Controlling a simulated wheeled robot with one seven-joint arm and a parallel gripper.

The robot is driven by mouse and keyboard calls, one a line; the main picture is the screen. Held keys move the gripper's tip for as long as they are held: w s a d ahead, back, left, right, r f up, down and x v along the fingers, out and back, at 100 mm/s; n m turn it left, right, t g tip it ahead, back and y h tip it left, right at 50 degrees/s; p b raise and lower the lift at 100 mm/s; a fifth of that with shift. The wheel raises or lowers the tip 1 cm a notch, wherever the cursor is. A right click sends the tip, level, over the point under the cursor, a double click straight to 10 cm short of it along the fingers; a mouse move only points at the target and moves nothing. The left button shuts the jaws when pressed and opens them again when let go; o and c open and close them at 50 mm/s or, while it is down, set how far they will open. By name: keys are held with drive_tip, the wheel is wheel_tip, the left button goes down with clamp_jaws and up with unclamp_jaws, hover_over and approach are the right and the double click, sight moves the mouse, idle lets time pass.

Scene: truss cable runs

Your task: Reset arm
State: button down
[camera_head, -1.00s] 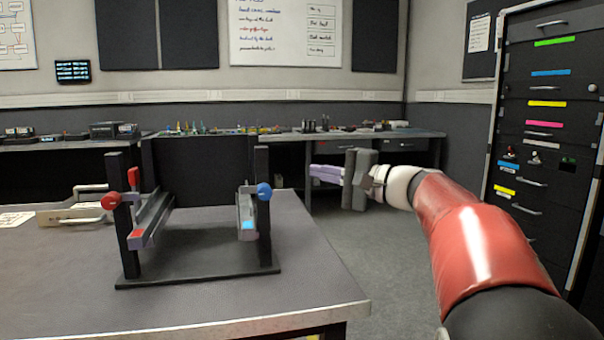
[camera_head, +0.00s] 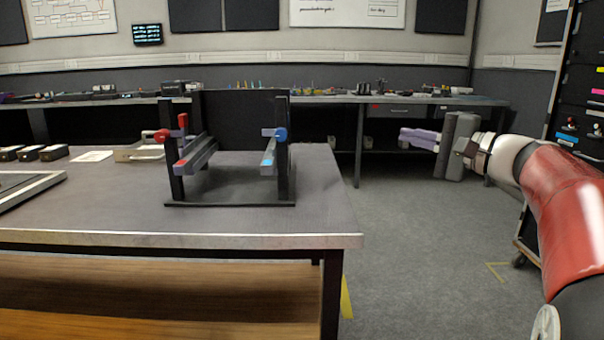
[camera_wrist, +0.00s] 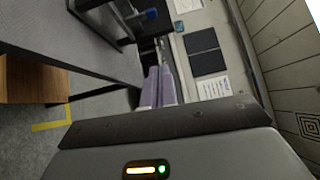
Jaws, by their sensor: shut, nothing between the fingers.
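My gripper (camera_head: 420,138) is stretched out at the right of the head view, over open floor and apart from the bench. Its two purple fingers are shut and empty. They also show in the wrist view (camera_wrist: 159,88), close together. The truss rig on the bench has black posts on a dark base plate (camera_head: 230,203). Its left rail (camera_head: 197,152) carries a red mark and stands by a red knob (camera_head: 162,136). Its right rail (camera_head: 268,160) carries a blue mark and stands by a blue knob (camera_head: 280,134). No cable is clearly visible.
A back counter (camera_head: 440,101) holds many small items. A dark cabinet (camera_head: 588,100) stands at the far right. Grey floor (camera_head: 410,240) is clear between bench and arm.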

drive_tip(key=s+a+f+n+g+h+p, duration=0.1)
drive_tip(key=s+a+f+n+g+h, duration=0.15)
drive_tip(key=s+a+f, duration=0.35)
drive_tip(key=s+a+f+n+g+h+p, duration=0.1)
drive_tip(key=s+a+f+g+h, duration=0.25)
drive_tip(key=s+f, duration=0.5)
drive_tip(key=s+d+f+n+h, duration=0.2)
drive_tip(key=s+f+n+h, duration=0.1)
drive_tip(key=s+f, duration=0.3)
drive_tip(key=s+d+f+n+g+h, duration=0.1)
drive_tip(key=s+f+n+h, duration=0.2)
drive_tip(key=s, duration=0.5)
wheel_tip(320, 180, down, 3)
drive_tip(key=shift+s+d+r+h+p, duration=0.1)
drive_tip(key=shift+s+d+h+p, duration=0.2)
drive_tip(key=shift+h+p, duration=0.2)
